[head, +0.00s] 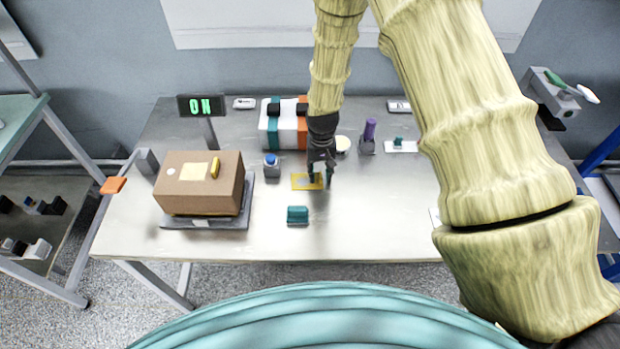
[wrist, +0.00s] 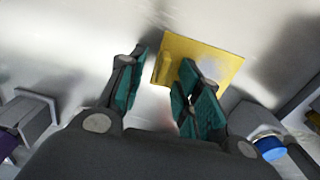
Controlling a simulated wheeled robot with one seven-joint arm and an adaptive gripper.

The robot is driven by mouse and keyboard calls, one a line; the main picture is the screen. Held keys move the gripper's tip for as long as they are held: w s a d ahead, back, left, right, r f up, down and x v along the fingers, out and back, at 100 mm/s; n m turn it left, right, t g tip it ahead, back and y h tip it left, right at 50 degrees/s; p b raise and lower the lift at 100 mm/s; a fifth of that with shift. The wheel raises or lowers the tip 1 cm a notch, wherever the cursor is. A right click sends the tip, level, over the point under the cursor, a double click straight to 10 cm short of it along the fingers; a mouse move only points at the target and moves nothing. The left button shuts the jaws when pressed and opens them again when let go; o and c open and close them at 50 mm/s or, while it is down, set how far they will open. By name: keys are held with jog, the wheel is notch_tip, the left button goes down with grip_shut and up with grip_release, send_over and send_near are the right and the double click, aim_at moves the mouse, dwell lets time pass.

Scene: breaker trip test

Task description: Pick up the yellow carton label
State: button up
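A flat yellow label (head: 299,182) lies on the metal table, below my gripper (head: 320,182). In the wrist view the yellow label (wrist: 208,66) is a square plate with a small raised grip near its left edge. My gripper (wrist: 162,92) is open, with teal finger pads apart. The raised grip shows between the fingers, just past their tips, and nothing is held. The right finger hides part of the plate. I cannot tell whether a finger touches it.
A brown carton (head: 190,205) with a pale patch and yellow tab on top stands on a grey platform at left. A blue-button box (head: 271,167) is left of the label; a teal block (head: 297,215) is in front. A striped unit (head: 284,128) stands behind. The front right tabletop is mostly clear.

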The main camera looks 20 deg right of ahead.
grip_shut()
jog(key=shift+r, duration=0.1)
dwell(0.4)
